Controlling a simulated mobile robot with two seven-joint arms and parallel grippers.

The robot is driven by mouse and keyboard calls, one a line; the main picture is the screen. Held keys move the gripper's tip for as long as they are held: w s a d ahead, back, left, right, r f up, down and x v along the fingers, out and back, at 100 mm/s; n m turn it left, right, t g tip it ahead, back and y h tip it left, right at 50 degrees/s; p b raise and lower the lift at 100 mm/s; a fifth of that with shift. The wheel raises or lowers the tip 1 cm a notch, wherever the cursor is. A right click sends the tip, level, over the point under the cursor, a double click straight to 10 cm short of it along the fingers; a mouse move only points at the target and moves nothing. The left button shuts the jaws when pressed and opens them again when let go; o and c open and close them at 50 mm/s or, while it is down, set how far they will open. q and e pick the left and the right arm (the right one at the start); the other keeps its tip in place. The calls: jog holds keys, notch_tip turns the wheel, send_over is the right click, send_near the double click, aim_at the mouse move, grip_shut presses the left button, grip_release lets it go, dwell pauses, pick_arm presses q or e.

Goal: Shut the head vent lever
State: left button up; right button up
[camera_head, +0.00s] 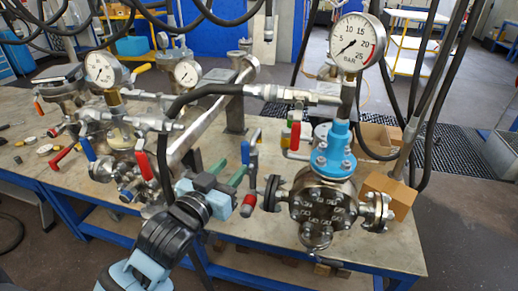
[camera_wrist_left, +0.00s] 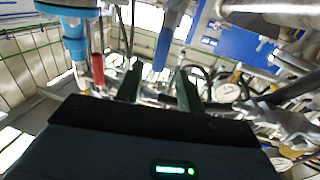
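My left gripper (camera_head: 228,170) has dark green fingers and is in front of the right-hand vessel, left of it. In the left wrist view the fingers (camera_wrist_left: 159,84) are apart, with nothing clamped between them. A blue lever handle (camera_wrist_left: 168,40) shows beyond the gap; in the head view it stands upright (camera_head: 245,152) close to the fingertips. Contact cannot be told. A red lever handle (camera_head: 295,135) stands upright beside the blue neck (camera_head: 333,150) of the round flanged vessel (camera_head: 322,205). Which lever is the head vent is not marked. My right gripper is not seen.
A large pressure gauge (camera_head: 357,43) rises above the vessel. A black hose (camera_head: 190,97) arches over the workspace. A second vessel assembly with red and blue levers (camera_head: 115,140) stands at left. A cardboard box (camera_head: 390,195) is at right. The front table surface (camera_head: 375,250) is mostly bare.

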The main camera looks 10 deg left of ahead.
aim_at(243, 153)
pick_arm(q)
jog(key=shift+r, duration=0.25)
jog(key=shift+w+r, duration=0.1)
jog(key=shift+w, duration=0.5)
jog(key=shift+x, duration=3.3)
jog(key=shift+d, duration=0.1)
jog(key=shift+c, duration=0.4)
grip_shut()
